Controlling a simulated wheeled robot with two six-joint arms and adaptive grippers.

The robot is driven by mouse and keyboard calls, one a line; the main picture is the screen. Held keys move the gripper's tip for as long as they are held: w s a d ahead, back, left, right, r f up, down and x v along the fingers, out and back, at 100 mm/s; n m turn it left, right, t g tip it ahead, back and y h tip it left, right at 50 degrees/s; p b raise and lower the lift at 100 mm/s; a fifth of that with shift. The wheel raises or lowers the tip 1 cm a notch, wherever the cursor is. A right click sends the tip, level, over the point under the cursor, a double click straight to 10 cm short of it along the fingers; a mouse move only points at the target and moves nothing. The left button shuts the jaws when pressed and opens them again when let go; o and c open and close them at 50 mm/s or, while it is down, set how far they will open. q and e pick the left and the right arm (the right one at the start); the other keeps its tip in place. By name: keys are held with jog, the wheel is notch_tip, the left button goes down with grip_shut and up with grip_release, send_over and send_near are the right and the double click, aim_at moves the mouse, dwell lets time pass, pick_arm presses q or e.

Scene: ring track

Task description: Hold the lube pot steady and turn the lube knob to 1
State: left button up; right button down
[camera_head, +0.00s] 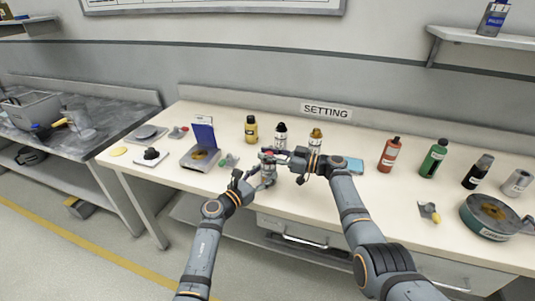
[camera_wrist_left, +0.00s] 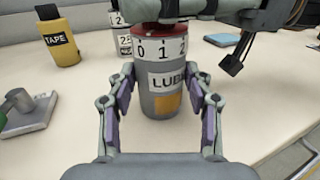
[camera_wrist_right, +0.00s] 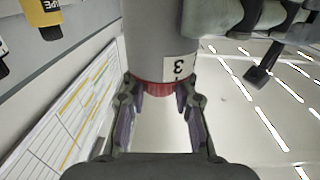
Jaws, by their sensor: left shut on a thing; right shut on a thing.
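The lube pot (camera_head: 268,180) stands upright on the bench near its front edge. In the left wrist view it is a grey cylinder (camera_wrist_left: 152,104) with a LUBE label, an orange patch and a white band reading 0, 1, 2. My left gripper (camera_wrist_left: 161,85) is shut on the pot's body from the front. My right gripper (camera_head: 272,156) is shut on the red lube knob at the top, coming from the right. In the right wrist view the red knob (camera_wrist_right: 158,92) is between the fingers, near a 3 on the band. Any pointer mark is hidden.
Behind the pot stand a yellow tape bottle (camera_head: 251,130) and two more bottles (camera_head: 280,136) (camera_head: 315,141). A blue pad (camera_head: 354,165) lies to the right. A tray with a blue upright panel (camera_head: 203,137) is at left. Several bottles stand farther right.

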jog(key=shift+d+f+n+g, duration=0.1)
jog(key=shift+d+n+g, duration=0.25)
jog(key=shift+g, duration=0.45)
jog(key=c, duration=1.4)
grip_release()
jog(key=o, duration=0.3)
jog(key=shift+a, duration=0.2)
jog(key=shift+o, duration=0.2)
jog(key=shift+d, duration=0.1)
jog(key=v, duration=1.2)
jog(key=shift+f, duration=0.1)
